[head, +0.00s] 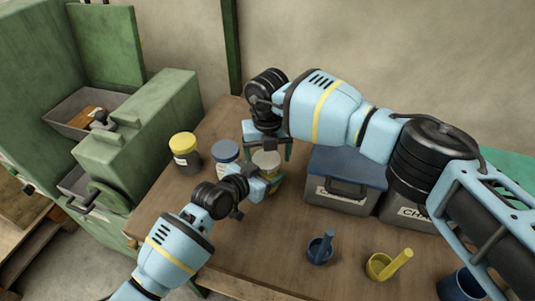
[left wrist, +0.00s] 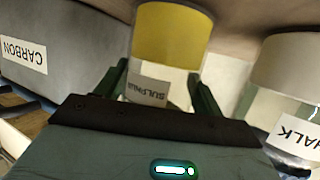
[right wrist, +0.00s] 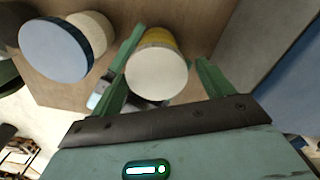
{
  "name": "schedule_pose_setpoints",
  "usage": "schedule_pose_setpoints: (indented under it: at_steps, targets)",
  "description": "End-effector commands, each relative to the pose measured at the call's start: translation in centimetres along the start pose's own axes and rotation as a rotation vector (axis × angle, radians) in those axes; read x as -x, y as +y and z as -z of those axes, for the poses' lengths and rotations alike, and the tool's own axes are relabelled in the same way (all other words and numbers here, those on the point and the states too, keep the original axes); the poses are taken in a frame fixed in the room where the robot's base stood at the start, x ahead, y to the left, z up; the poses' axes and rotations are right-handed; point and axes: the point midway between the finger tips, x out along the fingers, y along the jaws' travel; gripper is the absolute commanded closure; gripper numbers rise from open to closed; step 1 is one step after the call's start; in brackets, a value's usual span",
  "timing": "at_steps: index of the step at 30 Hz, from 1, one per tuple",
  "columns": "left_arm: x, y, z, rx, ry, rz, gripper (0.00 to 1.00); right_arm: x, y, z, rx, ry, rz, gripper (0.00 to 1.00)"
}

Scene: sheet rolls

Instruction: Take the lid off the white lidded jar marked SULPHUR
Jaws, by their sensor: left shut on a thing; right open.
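The SULPHUR jar has a pale white lid (head: 266,159) and a clear body with yellow contents. In the left wrist view its yellow part (left wrist: 168,35) and SULPHUR label (left wrist: 147,91) show. My left gripper (left wrist: 158,82) is shut on the jar's body from the side, below the lid. The lid (right wrist: 157,76) shows from above in the right wrist view. My right gripper (right wrist: 168,66) is open and points down over the jar, one finger to each side of the lid. I cannot tell whether a finger touches it.
A blue-lidded jar (head: 226,152) and a yellow-lidded jar (head: 184,145) stand left of the SULPHUR jar. A blue-lidded grey bin (head: 338,202) stands to the right. A blue scoop (head: 320,248) and a yellow scoop (head: 381,265) are in front. Bare table lies in front of the jars.

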Motion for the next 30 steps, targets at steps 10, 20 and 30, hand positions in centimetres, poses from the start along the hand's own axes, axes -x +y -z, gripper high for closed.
schedule_pose_setpoints:
  at_steps: [10, 20, 30]
  targets:
    - [-0.1, 0.2, -0.3, 0.004, -0.008, -0.004, 0.96, 4.3, 0.7, 0.1, 0.012, -0.003, -0.014, 0.14]
    - [0.0, 0.1, -0.3, 0.003, -0.007, -0.002, 0.96, 4.6, 0.5, 0.1, -0.053, -0.001, -0.010, 0.17]
    - [0.0, 0.0, -0.2, 0.003, -0.006, 0.000, 0.96, 6.5, 0.6, 0.2, -0.517, 0.001, -0.010, 0.17]
